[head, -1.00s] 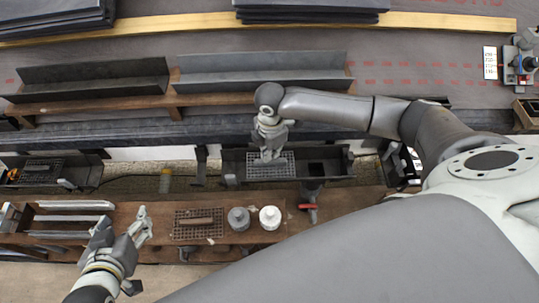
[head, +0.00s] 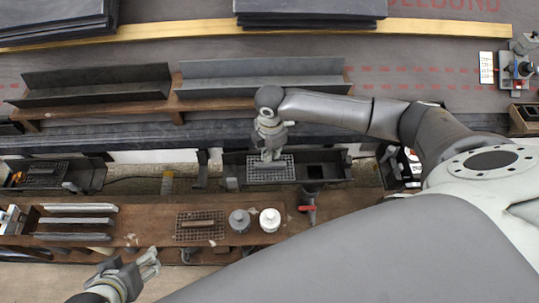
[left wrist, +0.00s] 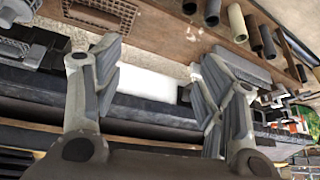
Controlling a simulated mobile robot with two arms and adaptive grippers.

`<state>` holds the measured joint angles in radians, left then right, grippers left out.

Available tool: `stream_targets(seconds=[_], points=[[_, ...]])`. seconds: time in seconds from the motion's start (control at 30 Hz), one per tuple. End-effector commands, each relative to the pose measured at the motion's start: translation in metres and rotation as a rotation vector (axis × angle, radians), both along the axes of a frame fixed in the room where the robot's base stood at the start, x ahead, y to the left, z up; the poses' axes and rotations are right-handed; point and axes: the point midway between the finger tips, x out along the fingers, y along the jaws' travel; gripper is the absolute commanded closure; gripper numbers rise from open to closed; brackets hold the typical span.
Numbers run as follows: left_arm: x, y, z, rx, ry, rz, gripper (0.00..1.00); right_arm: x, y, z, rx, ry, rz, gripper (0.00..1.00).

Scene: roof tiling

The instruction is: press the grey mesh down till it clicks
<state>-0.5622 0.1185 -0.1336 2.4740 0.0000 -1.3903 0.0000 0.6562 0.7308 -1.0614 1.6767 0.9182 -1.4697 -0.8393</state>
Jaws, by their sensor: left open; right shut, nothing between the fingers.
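The grey mesh (head: 283,172) lies in the dark gutter trough, left of a square opening (head: 314,172). My right gripper (head: 268,156) is shut and empty, pointing down with its fingertips at the mesh and hiding part of it. I cannot tell whether the mesh is fully seated. My left gripper (head: 147,262) is open and empty, in front of the wooden plank and away from the mesh. Its spread fingers also show in the left wrist view (left wrist: 155,85) with nothing between them.
The wooden plank (head: 140,222) holds a brown mesh (head: 200,226), a grey cup (head: 239,220), a white cup (head: 270,219) and metal strips (head: 76,221). A red-handled tool (head: 306,207) is at its right. Another trough with a mesh (head: 45,174) is at the left.

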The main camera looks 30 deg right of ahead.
Motion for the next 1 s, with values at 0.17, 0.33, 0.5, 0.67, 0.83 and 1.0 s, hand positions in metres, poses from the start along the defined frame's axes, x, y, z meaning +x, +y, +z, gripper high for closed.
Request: stream_targets(seconds=[0.17,0.33,0.5,0.67,0.83,1.0], points=[[-0.014,0.004,-0.001,0.014,0.065,0.006,0.35,0.000,0.000,0.005,0.000,0.000,0.000,1.00],[-0.028,0.008,-0.003,0.026,0.127,0.010,0.35,0.000,0.000,0.008,0.000,0.000,0.000,1.00],[-0.041,0.012,-0.003,0.038,0.188,0.015,0.35,0.000,0.000,0.011,0.000,0.000,0.000,1.00],[-0.040,0.012,-0.013,0.041,0.208,0.015,0.35,0.000,0.000,0.016,0.000,0.000,0.000,1.00],[-0.036,0.011,-0.027,0.041,0.214,0.015,0.35,0.000,0.000,0.021,0.000,0.000,0.000,1.00],[-0.032,0.011,-0.040,0.041,0.222,0.013,0.35,0.000,0.000,0.025,0.000,0.000,0.001,1.00]])
